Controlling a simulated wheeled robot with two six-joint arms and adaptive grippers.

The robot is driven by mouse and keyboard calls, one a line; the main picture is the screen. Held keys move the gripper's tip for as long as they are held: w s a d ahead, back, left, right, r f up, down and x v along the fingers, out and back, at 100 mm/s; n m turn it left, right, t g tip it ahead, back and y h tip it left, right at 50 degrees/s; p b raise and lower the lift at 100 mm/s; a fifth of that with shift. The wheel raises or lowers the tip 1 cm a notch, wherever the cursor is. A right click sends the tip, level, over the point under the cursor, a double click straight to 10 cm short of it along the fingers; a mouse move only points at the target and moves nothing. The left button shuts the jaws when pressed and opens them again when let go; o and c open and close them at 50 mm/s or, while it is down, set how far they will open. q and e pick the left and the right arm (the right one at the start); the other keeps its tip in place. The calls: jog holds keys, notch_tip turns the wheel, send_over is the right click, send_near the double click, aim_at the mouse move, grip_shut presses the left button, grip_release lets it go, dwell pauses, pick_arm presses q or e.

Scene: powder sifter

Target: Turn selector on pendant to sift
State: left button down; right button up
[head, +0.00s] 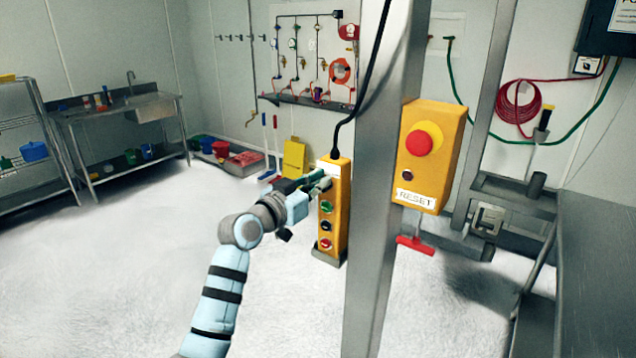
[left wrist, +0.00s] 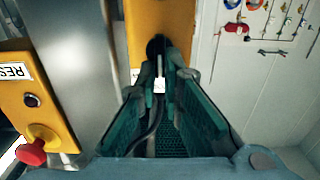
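The yellow pendant (head: 334,222) hangs upright from a black cable beside a grey post. Green, black and red buttons run down its front. Its selector is hidden behind my gripper in the head view. In the left wrist view, which looks upside down, the black selector knob (left wrist: 157,46) with a white mark shows on the pendant (left wrist: 171,20). My left gripper (head: 321,184) is at the pendant's upper front. Its green fingers (left wrist: 160,72) are apart, with the knob between or just beyond their tips. Contact is not clear. My right gripper is not in view.
A yellow box with a red emergency button (head: 424,139) and RESET label is on the grey post (head: 375,200), right of the pendant. A steel bench with a sink (head: 150,104) stands at the back left. The floor left of my arm is clear.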

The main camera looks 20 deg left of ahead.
pick_arm(q)
jog(key=shift+n, duration=0.3)
jog(key=shift+w+a+f+n+p, duration=0.1)
jog(key=shift+a+n+p, duration=0.1)
jog(key=shift+n+p, duration=0.9)
jog(key=shift+w+a+f+n+p, duration=0.15)
jog(key=shift+n+p, duration=0.35)
jog(key=shift+n, duration=1.2)
jog(key=shift+a+r+n+p, duration=0.1)
jog(key=shift+a+n+p, duration=0.1)
jog(key=shift+n+p, duration=0.9)
jog(key=shift+f+n, duration=0.1)
jog(key=shift+n, duration=0.3)
jog(key=shift+b, duration=0.3)
jog(key=c, duration=1.7)
grip_release()
